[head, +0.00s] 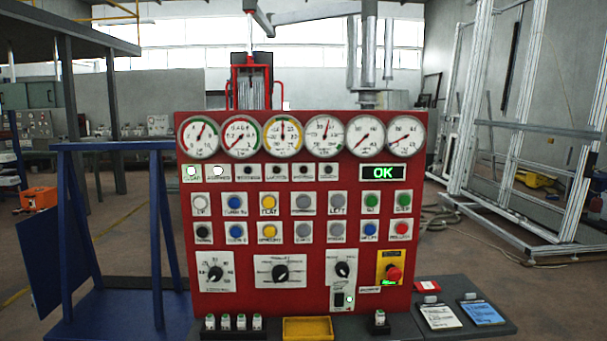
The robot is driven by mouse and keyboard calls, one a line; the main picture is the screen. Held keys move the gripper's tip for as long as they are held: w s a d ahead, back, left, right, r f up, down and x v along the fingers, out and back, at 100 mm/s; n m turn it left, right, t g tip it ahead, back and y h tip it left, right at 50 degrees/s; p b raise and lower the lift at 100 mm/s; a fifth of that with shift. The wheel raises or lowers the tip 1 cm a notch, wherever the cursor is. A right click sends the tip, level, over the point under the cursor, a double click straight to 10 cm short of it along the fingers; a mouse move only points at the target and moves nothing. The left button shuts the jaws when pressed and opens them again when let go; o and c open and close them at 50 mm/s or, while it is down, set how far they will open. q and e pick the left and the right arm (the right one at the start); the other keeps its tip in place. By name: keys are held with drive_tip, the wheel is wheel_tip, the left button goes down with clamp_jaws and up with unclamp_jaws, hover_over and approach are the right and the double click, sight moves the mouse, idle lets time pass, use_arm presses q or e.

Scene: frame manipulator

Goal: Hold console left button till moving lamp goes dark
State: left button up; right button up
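The red console (300,240) stands upright in front of me in the head view. Its grey left button (337,201) is in the upper button row, right of centre, above a label reading LEFT. Nothing touches it. A row of small lamps runs under the gauges. The two leftmost, a first lamp (191,171) and a second lamp (218,171), are lit white. The others, such as the one at the row's right end (328,171), look dark. The lamp labels are too small to read surely, so I cannot tell which is the moving lamp. Neither gripper shows.
A green display (384,173) reads OK. Several gauges line the console top. Knobs and a red emergency button (393,273) sit low on the panel. A yellow tray (308,329) and clipboards (438,315) lie before it. A blue frame (155,230) stands left. Space before the buttons is clear.

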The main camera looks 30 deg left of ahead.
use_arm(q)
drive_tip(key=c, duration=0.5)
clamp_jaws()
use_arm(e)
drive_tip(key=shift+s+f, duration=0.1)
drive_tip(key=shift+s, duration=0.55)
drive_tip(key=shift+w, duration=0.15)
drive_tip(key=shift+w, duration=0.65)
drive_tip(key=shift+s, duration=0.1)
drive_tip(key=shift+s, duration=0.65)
